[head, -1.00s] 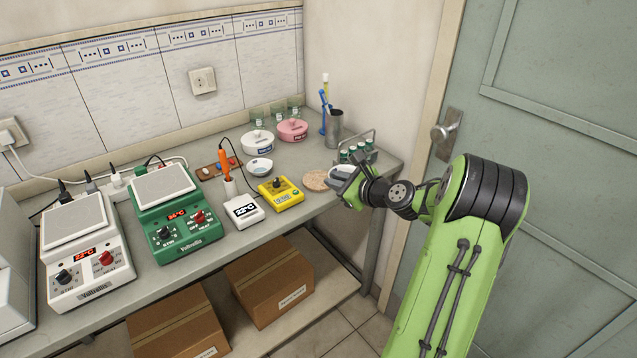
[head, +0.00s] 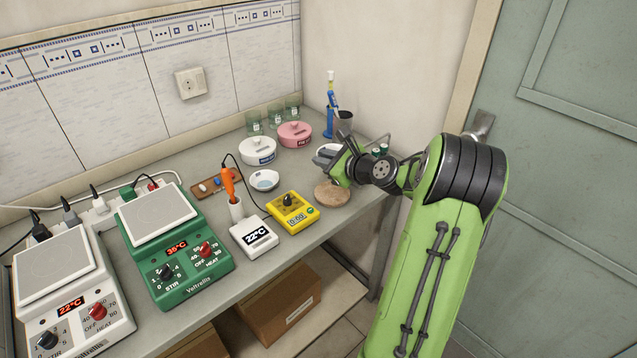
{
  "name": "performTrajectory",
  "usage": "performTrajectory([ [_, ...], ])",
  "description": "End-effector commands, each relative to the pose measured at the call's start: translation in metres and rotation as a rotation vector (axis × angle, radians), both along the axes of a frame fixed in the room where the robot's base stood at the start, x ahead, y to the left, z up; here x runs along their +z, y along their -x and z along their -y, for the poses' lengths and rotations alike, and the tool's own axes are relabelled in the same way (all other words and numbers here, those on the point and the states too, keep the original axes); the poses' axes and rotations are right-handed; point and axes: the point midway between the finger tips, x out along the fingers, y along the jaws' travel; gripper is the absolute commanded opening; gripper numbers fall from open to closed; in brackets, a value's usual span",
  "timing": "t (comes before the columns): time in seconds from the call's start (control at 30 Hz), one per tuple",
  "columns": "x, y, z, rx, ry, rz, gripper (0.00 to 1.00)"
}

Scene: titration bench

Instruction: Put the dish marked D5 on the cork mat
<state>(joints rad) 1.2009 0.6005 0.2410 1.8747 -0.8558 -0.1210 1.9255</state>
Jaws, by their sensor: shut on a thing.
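My gripper (head: 331,163) is shut on the edge of a white dish (head: 325,149), which shows partly behind the fingers. No marking can be read on it. In the picture the held dish appears just above and behind the round cork mat (head: 332,196). The mat lies bare near the front right part of the bench, below my gripper. I cannot tell the dish's exact height. A second small white dish (head: 264,180) stands on the bench left of the mat, its marking unreadable too.
A yellow meter (head: 292,212) stands left of the mat.

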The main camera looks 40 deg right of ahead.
Motion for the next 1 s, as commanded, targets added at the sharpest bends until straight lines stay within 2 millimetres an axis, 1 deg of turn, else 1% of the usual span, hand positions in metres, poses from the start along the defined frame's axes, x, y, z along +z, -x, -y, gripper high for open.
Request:
performTrajectory([
  [0.07, -0.012, 0.001, 0.001, -0.001, -0.003, -0.001, 0.0],
  [0.2, -0.049, 0.001, 0.0, -0.002, -0.005, -0.002, 0.0],
  [0.37, -0.069, 0.001, 0.0, -0.001, -0.002, -0.001, 0.0],
  [0.53, -0.099, 0.001, 0.0, -0.001, -0.003, -0.001, 0.0],
  [0.6, -0.103, 0.001, 0.0, -0.001, -0.001, 0.0, 0.0],
  [0.73, -0.1, 0.001, 0.0, -0.001, 0.0, 0.0, 0.0],
  [0.87, -0.103, 0.001, 0.0, -0.002, -0.001, 0.0, 0.0],
  [0.9, -0.102, 0.001, 0.0, -0.001, 0.0, 0.0, 0.19],
  [0.97, -0.102, 0.001, 0.0, -0.001, 0.0, 0.0, 0.28],
  [1.0, -0.102, 0.001, 0.0, -0.001, 0.0, 0.0, 0.35],
])
